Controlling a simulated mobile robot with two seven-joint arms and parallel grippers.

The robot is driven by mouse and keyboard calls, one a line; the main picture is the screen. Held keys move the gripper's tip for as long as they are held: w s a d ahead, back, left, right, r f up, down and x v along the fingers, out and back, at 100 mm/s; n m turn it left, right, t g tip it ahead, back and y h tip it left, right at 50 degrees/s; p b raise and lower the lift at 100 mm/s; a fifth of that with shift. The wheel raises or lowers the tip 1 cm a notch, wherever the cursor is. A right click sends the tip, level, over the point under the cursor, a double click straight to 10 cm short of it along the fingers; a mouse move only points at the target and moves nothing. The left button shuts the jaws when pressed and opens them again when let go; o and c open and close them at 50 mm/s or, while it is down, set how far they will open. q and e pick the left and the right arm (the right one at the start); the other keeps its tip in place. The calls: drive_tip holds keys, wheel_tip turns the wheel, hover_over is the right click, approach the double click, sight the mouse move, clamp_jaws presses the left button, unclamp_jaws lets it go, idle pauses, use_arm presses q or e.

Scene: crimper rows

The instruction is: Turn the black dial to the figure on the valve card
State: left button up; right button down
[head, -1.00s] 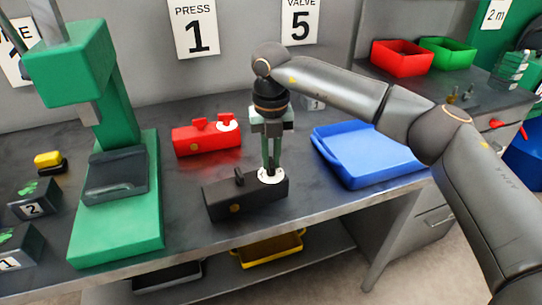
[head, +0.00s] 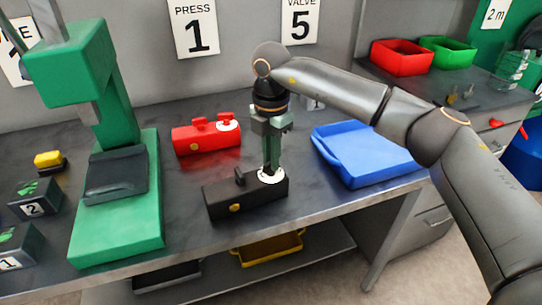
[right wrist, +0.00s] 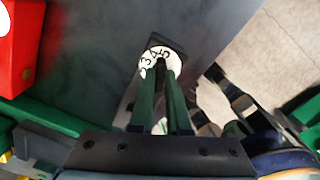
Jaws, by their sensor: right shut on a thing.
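The black block (head: 225,204) sits on the bench and carries a round white dial (head: 272,176) on its right end. The right wrist view shows the dial (right wrist: 150,60) with figures on its rim; 3 and 5 can be made out, the rest is hidden or unclear. My right gripper (head: 271,170) points down, its green fingers (right wrist: 162,85) shut at the dial's middle; the gripped part is hidden between them. The valve card (head: 300,22) on the back wall reads 5. My left gripper is not in view.
A red block (head: 206,140) with a similar white dial stands behind. A press card (head: 193,27) reads 1. A green press (head: 115,205) stands at left, a blue tray (head: 365,165) at right. The bench between press and black block is clear.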

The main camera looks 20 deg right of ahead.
drive_tip(key=shift+m, duration=1.1)
drive_tip(key=c, duration=0.9)
unclamp_jaws()
wheel_tip(320, 180, up, 13)
drive_tip(key=shift+f, duration=0.2)
